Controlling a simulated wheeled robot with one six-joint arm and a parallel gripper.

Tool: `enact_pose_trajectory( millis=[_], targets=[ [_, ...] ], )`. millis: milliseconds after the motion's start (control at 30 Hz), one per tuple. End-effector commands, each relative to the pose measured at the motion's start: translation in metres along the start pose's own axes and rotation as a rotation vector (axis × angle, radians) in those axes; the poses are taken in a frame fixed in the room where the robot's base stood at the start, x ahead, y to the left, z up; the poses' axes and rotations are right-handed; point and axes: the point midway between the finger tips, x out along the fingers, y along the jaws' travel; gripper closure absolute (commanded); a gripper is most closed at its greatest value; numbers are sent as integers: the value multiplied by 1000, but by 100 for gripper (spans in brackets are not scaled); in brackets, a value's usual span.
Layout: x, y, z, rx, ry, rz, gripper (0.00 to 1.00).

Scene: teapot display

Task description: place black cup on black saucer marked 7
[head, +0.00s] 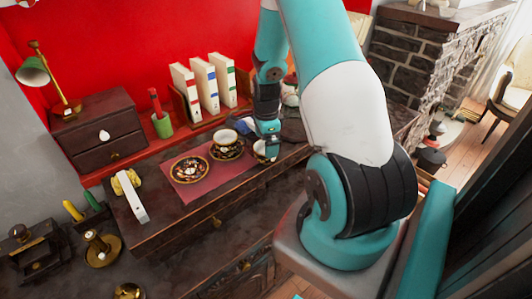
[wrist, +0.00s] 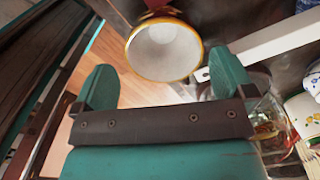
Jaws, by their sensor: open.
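In the head view a dark cup with a white inside (head: 260,151) is at the right edge of the red mat (head: 208,190), partly hidden by my gripper (head: 271,146). In the wrist view a cup with a gold rim and pale inside (wrist: 165,48) is just beyond and between the two teal fingertips of my gripper (wrist: 164,78). The fingers are apart, and I see no grip on the cup. A black, gold-edged saucer with a floral pattern (head: 190,169) lies bare on the mat. Another black-and-gold cup (head: 227,143) stands on a saucer behind it. I cannot read any number.
White books (head: 205,85) stand behind the mat, beside a green holder (head: 162,125) and a dark drawer box (head: 98,132). A white bar-like object (head: 133,196) lies left of the mat. In the wrist view a glass jar (wrist: 262,118) is close to the right finger.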

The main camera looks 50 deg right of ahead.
Motion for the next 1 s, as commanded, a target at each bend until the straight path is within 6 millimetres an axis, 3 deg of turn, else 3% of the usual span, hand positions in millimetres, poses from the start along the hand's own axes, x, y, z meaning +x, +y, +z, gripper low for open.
enact_pose_trajectory(
  millis=[400, 667, 833, 900, 1000],
  targets=[
    [48, -4, 0, 0, 0, 3, 0],
    [50, -4, 0, -1, 0, 0, 0],
    [50, -4, 0, -1, 0, 1, 39],
    [50, -4, 0, -1, 0, 0, 46],
    [50, -4, 0, -1, 0, 0, 46]
  ],
)
